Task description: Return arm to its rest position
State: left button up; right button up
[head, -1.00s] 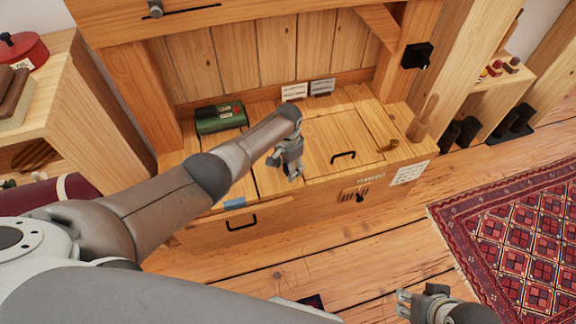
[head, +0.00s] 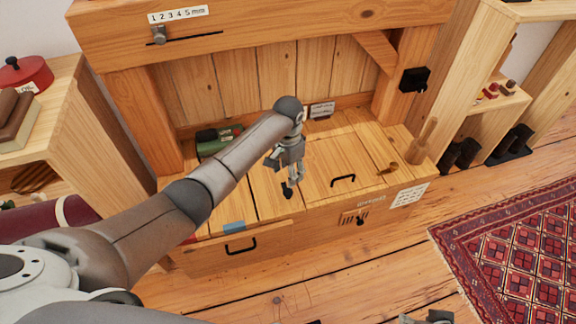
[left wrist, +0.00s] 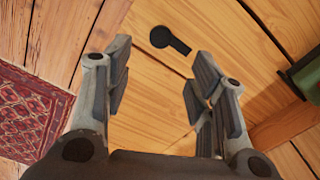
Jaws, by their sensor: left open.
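My left arm reaches in from the left over a wooden chest-like bench (head: 330,215). My left gripper (head: 289,186) points down above the bench's planked top, left of a black handle (head: 343,181). In the left wrist view its fingers (left wrist: 160,65) are spread apart with nothing between them. A small black piece with a round end and a short stem (left wrist: 170,40) shows on the wood beyond the fingertips. My right gripper (head: 430,318) is only partly visible at the bottom edge; its fingers are cut off.
A green box (head: 215,138) stands at the back left of the bench; its edge shows in the left wrist view (left wrist: 306,76). A wooden peg (head: 425,140) stands at the right end. Shelving (head: 110,140) rises at left. A red rug (head: 515,240) lies right on open floor.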

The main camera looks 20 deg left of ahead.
pick_arm(q)
notch_tip(320, 180, up, 2)
dwell(0.6)
